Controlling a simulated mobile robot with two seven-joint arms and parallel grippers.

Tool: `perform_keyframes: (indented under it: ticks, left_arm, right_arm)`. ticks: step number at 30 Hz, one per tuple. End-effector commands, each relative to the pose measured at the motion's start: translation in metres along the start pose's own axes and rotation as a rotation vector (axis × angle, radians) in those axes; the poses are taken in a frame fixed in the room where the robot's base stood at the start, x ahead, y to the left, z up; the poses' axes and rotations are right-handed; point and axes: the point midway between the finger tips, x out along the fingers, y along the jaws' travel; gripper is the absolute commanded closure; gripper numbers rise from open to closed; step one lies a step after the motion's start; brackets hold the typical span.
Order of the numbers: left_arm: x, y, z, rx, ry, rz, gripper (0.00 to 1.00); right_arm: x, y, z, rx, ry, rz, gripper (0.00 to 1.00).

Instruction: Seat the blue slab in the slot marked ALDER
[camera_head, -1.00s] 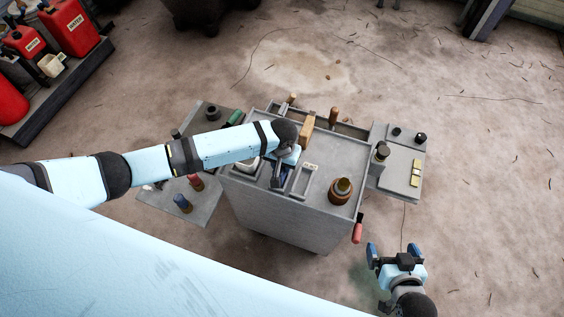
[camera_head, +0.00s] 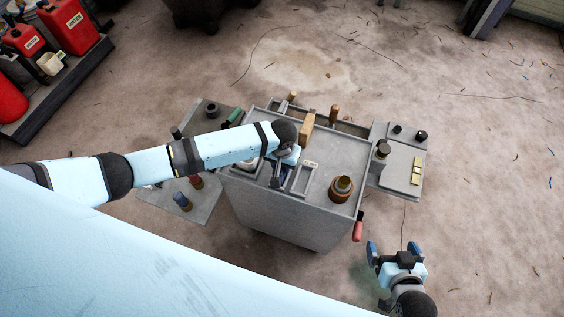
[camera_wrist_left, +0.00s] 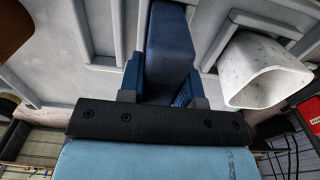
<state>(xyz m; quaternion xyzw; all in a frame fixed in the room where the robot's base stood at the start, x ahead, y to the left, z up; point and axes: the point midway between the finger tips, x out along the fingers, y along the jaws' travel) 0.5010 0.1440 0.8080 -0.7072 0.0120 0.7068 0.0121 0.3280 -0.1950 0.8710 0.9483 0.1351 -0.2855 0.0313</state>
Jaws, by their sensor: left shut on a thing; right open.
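The blue slab (camera_wrist_left: 170,45) stands between the fingers of my left gripper (camera_wrist_left: 163,88), which is shut on it. In the head view my left gripper (camera_head: 281,176) is over the top of the grey caddy (camera_head: 290,215), and my arm hides most of the slab. The slab's far end is close to the raised grey rails on the caddy top; I cannot tell whether it is inside a slot. A grey slot frame (camera_head: 293,181) with a small label (camera_head: 311,164) is just right of the gripper; the label is too small to read. My right gripper (camera_head: 391,248) is open and empty, beyond the caddy's lower right.
A white cup-like holder (camera_wrist_left: 262,75) is right of the slab in the wrist view. A brown round jar (camera_head: 342,189) and a tan block (camera_head: 307,133) stand on the caddy top. Side trays hold bottles and a yellow piece (camera_head: 416,172). The floor at right is mostly clear.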

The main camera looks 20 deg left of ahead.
Motion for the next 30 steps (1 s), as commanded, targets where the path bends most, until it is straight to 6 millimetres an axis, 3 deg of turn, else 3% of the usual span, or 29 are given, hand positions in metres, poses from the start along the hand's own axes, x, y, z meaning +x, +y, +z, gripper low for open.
perform_keyframes:
  ticks: [30]
  left_arm:
    - [0.0071, 0.0003, 0.0001, 0.000, 0.000, 0.000, 1.00]
  right_arm:
    - [0.0008, -0.0002, 0.0005, 0.000, 0.002, 0.000, 0.00]
